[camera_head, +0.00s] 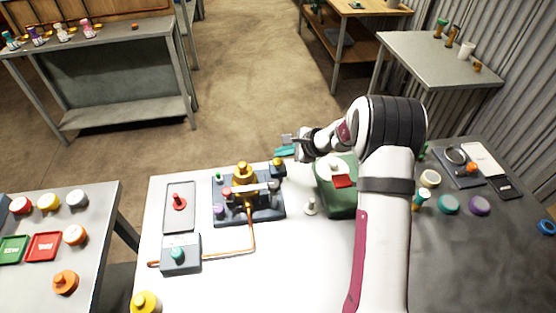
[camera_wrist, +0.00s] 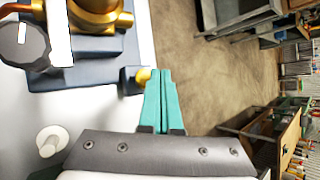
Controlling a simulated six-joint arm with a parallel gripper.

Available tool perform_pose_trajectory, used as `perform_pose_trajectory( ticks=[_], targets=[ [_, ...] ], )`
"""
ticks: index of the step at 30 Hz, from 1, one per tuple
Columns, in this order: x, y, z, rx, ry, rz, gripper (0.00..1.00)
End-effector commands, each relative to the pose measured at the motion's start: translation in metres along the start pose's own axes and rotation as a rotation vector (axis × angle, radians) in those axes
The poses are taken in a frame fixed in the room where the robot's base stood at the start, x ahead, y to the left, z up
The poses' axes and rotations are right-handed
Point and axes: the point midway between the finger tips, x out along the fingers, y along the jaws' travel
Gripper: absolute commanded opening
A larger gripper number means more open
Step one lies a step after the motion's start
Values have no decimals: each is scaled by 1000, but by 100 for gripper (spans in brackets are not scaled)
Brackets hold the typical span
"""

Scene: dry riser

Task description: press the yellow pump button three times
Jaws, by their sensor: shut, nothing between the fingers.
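The yellow pump button (camera_head: 277,162) sits on a small dark block at the back right corner of the dark pump base (camera_head: 262,209). In the wrist view the button (camera_wrist: 143,75) shows just left of the fingertips, partly hidden by them. My gripper (camera_head: 284,151) is shut and empty, its teal fingers close to the button at the table's back edge. The fingers also show in the wrist view (camera_wrist: 160,74). I cannot tell whether they touch the button. The brass pump body (camera_head: 242,174) stands on the base.
A copper pipe (camera_head: 252,236) runs in front.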

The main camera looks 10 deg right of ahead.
Motion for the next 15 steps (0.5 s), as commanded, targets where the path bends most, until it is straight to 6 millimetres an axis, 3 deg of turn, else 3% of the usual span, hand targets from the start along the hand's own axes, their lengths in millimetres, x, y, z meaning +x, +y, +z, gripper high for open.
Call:
perform_pose_trajectory(
  ticks=[15],
  targets=[
    [-28, -21, 20, -2, -1, -2, 0]
  ],
)
